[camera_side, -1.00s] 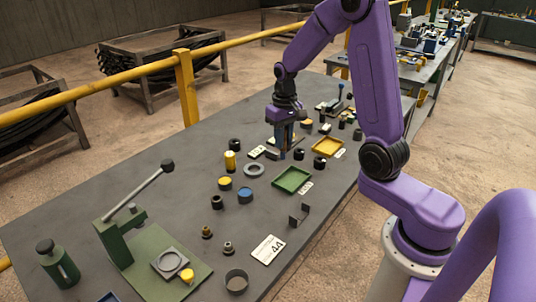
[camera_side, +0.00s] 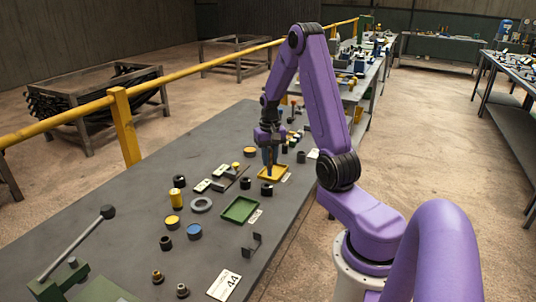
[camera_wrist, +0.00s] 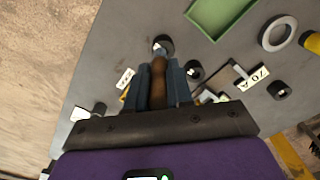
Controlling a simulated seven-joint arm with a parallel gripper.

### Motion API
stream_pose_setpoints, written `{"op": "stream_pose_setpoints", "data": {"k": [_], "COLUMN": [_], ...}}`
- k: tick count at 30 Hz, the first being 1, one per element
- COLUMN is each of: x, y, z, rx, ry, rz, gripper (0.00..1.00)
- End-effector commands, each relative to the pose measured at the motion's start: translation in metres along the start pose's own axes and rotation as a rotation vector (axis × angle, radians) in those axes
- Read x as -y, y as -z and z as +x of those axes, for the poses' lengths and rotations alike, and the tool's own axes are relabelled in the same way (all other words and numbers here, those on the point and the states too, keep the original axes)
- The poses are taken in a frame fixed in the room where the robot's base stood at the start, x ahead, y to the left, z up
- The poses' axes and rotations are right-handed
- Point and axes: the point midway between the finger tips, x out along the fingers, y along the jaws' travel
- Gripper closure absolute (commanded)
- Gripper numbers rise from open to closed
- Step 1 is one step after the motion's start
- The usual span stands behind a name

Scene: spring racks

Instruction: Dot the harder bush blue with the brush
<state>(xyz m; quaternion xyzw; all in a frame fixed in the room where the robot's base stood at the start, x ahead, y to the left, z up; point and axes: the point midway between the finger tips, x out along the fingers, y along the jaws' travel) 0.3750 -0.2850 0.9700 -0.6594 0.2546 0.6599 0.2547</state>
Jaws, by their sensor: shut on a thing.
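My gripper (camera_side: 268,148) is shut on the brown-handled brush (camera_wrist: 158,85), which points down. In the side view the brush is in front of or over the yellow tray (camera_side: 261,176). In the wrist view the pale brush tip overlaps a black bush (camera_wrist: 167,40); I cannot tell if they touch. That bush seems to be the one at the tray's near edge in the side view (camera_side: 267,189). A second black bush (camera_wrist: 194,70) stands close by, also in the side view (camera_side: 246,184). A white card reading 70 A (camera_wrist: 260,75) lies beyond it. Which bush is harder is unclear.
A green tray (camera_side: 224,216) lies left of the bushes, with a grey ring (camera_side: 202,205) and a yellow cylinder (camera_side: 175,198) further left. A blue-topped pot (camera_side: 194,231) and small fittings stand nearer. A yellow rail (camera_side: 60,120) runs behind the table.

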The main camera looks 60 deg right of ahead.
Motion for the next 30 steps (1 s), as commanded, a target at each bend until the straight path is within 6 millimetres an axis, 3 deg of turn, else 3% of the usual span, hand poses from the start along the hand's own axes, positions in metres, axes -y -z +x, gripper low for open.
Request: {"op": "stream_pose_setpoints", "data": {"k": [18, 30], "x": [0.001, 0.025], "y": [0.000, 0.027], "z": [0.060, 0.059], "rx": [0.003, -0.002], "ry": [0.000, 0.000], "rz": [-0.002, -0.003], "gripper": [1.00, 1.00]}}
